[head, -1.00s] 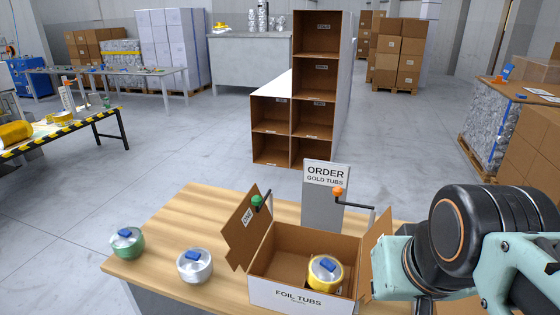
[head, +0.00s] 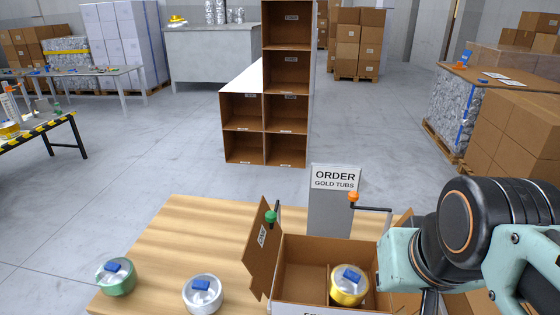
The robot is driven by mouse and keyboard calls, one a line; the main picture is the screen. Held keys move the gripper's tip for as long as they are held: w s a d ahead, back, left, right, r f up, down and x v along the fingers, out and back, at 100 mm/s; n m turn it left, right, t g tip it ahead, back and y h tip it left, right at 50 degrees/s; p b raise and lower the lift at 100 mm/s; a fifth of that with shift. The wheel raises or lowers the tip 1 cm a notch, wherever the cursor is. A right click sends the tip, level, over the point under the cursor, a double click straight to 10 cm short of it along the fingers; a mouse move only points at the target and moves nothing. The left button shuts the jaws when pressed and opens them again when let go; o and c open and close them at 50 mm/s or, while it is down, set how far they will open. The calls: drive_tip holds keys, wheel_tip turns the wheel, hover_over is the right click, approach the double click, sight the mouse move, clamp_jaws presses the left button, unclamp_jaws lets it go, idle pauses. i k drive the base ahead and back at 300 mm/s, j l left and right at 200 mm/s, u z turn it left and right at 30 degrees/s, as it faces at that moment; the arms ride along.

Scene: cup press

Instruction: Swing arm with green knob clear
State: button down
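The green knob (head: 271,216) sits on a short dark swing arm (head: 278,208) at the left rear of the open cardboard box (head: 300,262). In the picture, the knob overlaps the upper edge of the box's raised left flap (head: 258,250); I cannot tell whether they touch. An orange knob (head: 353,197) is on another dark swing arm (head: 375,208) at the right rear, in front of the order sign. A gold tub (head: 348,288) with a blue tab is in the box's right compartment. My arm enters from the right, over the box's right side. My gripper's fingers are not visible.
A green tub (head: 117,280) and a silver tub (head: 203,295) stand on the wooden table (head: 200,235) left of the box. The "ORDER GOLD TUBS" sign (head: 334,178) stands behind the box. The table's back left is clear.

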sight(271, 216)
drive_tip(key=i+j, duration=0.1)
drive_tip(key=j, duration=0.45)
drive_tip(key=i+j+z, duration=0.1)
drive_tip(key=j, duration=0.4)
drive_tip(key=i+j, duration=0.1)
drive_tip(key=j, duration=0.45)
drive_tip(key=i+j, duration=0.1)
drive_tip(key=j, duration=0.45)
drive_tip(key=z, duration=0.05)
